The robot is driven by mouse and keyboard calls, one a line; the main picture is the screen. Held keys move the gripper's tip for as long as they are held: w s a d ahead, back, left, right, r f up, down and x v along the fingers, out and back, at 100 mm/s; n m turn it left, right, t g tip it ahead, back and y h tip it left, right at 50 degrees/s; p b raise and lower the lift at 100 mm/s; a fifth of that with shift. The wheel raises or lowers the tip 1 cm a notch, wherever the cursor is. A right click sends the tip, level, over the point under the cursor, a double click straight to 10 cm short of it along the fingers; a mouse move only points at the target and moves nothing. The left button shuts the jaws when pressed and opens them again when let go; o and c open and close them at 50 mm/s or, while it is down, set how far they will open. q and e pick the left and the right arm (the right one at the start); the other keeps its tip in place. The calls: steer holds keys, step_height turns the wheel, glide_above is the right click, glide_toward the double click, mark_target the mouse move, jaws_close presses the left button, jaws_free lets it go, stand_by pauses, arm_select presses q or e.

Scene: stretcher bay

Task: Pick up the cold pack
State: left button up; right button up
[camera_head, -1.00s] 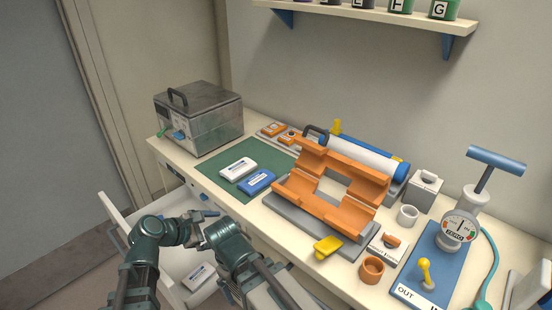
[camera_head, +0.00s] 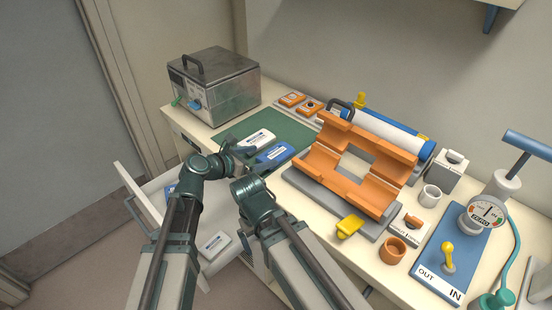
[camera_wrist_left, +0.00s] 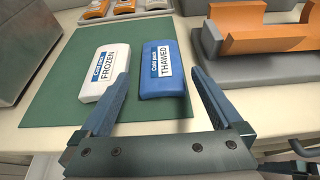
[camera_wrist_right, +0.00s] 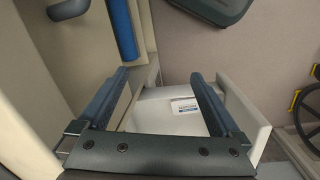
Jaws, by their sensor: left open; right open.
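Two cold packs lie side by side on a green mat (camera_wrist_left: 60,105). The white one (camera_head: 257,137) reads FROZEN in the left wrist view (camera_wrist_left: 105,75). The blue one (camera_head: 275,154) reads THAWED there (camera_wrist_left: 163,70). My left gripper (camera_wrist_left: 158,75) is open and empty; its fingers point at the packs, with the blue pack's near end between the fingertips in that picture. Whether they touch is unclear. My right gripper (camera_wrist_right: 160,76) is open above the pulled-out drawer (camera_wrist_right: 150,115), where a white pack (camera_head: 215,244) lies.
A metal box (camera_head: 215,85) stands at the back left. An orange cradle (camera_head: 340,165) with a white roll (camera_head: 385,132) stands right of the mat. A yellow-handled blue pump board (camera_head: 440,255) and an orange cup (camera_head: 393,250) stand further right.

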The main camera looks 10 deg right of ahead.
mark_target(272, 155)
arm_select(q)
steer(key=shift+w+d+f, duration=0.2)
steer(key=shift+w+d, duration=0.05)
steer(key=shift+d, duration=0.2)
steer(key=b+x, duration=0.2)
steer(key=x, duration=0.3)
steer(key=shift+f+b, duration=0.2)
steer(key=shift+b, duration=0.1)
steer(key=c, duration=1.5)
